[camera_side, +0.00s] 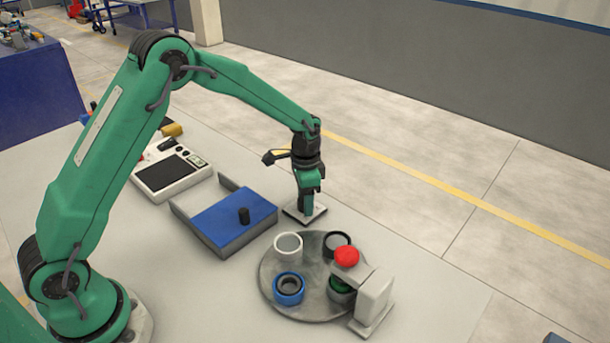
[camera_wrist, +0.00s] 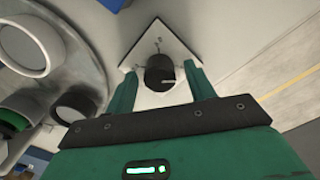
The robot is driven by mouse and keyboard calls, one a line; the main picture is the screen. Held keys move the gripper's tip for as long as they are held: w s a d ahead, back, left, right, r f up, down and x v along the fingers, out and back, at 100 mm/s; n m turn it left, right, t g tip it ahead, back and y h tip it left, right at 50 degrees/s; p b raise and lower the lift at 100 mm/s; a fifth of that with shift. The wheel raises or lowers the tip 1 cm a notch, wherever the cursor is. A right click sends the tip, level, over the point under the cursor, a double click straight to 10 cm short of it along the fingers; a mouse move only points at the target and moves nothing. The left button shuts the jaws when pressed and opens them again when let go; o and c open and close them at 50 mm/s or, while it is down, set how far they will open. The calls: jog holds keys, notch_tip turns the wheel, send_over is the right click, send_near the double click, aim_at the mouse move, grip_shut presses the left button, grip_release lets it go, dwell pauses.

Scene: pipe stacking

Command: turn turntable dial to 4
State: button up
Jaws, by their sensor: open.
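The dial is a black round knob (camera_wrist: 160,73) on a small white square plate (camera_wrist: 143,46). In the side view the plate (camera_side: 304,214) lies on the table behind the turntable, and my gripper hides the knob. My gripper (camera_side: 309,197) points down over the plate. In the wrist view my gripper (camera_wrist: 161,80) is open, with one green finger on each side of the knob. I cannot tell whether the fingers touch it. No dial numbers are readable. The grey round turntable (camera_side: 318,270) carries white, black, blue and green ring-shaped pieces.
A grey post (camera_side: 373,295) with a red round top (camera_side: 346,257) reaches over the turntable's right edge. A control box (camera_side: 172,170) stands further back. The table is bare at front right.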

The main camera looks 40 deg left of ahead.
jog(key=shift+r, duration=0.1)
notch_tip(320, 180, up, 7)
jog(key=shift+r, duration=0.3)
dwell(0.5)
jog(key=shift+s+r, duration=0.2)
jog(key=shift+r, duration=0.25)
jog(key=s+a+r+n+t, duration=0.1)
jog(key=s+r+n, duration=0.1)
jog(key=s+r, duration=0.5)
jog(key=s+a+r+n+t, duration=0.1)
jog(key=s+r+n+t, duration=0.1)
jog(key=s, duration=0.8)
jog(key=s+a+r+n+t, duration=0.1)
jog(key=s+r, duration=0.4)
jog(key=s, duration=0.6)
jog(key=shift+s+a+n+t, duration=0.15)
jog(key=shift+a+n+t, duration=0.15)
jog(key=shift+n+t, duration=0.6)
